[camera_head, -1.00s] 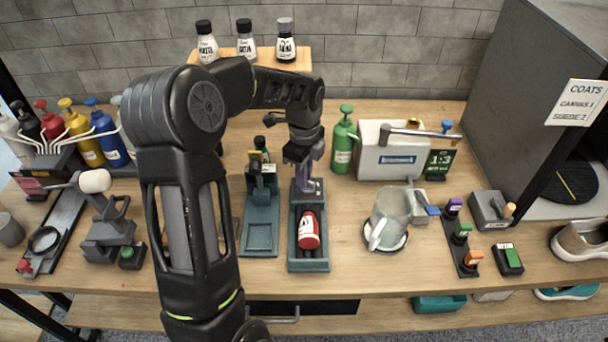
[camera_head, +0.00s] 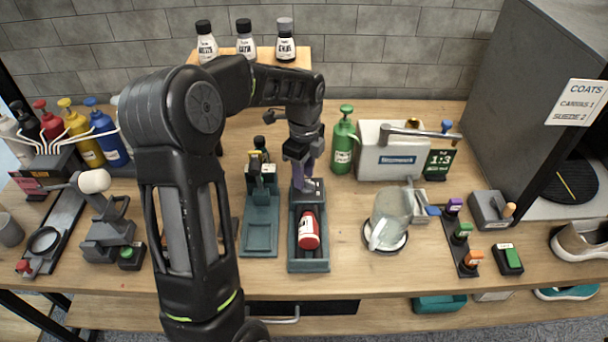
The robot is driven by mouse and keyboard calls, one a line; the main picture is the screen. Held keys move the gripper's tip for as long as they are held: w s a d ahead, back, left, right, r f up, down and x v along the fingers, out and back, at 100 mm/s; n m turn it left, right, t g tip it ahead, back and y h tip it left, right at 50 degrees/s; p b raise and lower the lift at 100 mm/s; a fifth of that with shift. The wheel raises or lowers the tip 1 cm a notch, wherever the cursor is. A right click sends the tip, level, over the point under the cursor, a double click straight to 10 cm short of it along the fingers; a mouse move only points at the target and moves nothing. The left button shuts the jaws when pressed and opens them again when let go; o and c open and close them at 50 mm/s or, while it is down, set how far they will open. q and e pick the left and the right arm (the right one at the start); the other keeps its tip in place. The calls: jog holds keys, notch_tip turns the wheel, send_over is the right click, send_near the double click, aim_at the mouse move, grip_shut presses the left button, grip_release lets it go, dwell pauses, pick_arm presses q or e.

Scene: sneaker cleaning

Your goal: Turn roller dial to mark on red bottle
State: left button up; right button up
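A red bottle (camera_head: 309,238) with a white label lies in a dark teal roller cradle (camera_head: 308,266), its rounded end toward me. My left gripper (camera_head: 303,184) points down at the far end of this cradle, over a grey block where the dial seems to be. A purple part shows between or beside its fingers. The dial and its mark are too small and too covered to make out. I cannot tell whether the fingers are closed on it. My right gripper is not in view.
A second teal fixture (camera_head: 261,233) stands just left of the cradle. Bare table lies between cradle and jug.

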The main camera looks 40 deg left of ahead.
pick_arm(q)
notch_tip(320, 180, up, 7)
jog(key=shift+r+b, duration=0.1)
jog(key=shift+b, duration=0.3)
dwell(0.4)
